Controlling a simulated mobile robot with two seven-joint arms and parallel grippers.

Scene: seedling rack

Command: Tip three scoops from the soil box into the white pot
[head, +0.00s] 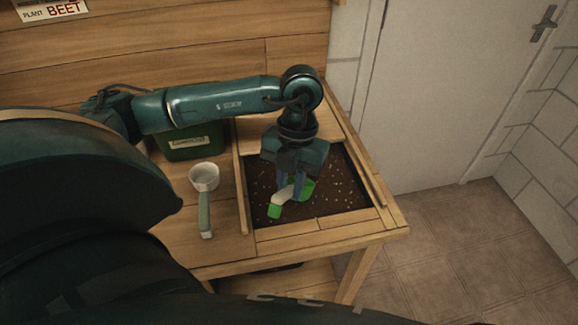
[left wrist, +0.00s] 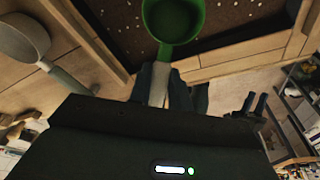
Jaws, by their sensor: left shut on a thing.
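The soil box (head: 241,190) is a wood-framed bed of dark soil with pale specks, set in the bench. My left gripper (head: 289,193) points down over it, shut on the pale handle of a green scoop (head: 307,187). In the left wrist view the green scoop (left wrist: 173,20) shows its round bowl beyond the fingers, over the soil. Its inside looks dark green; I cannot make out soil in it. Whether the scoop touches the soil is unclear. I see no white pot in either view.
A white scoop with a grey-green handle (head: 205,205) lies on the bench left of the soil box, also in the left wrist view (left wrist: 25,40). A green labelled container (head: 190,143) stands behind it, under my arm. A door and tiled floor are at right.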

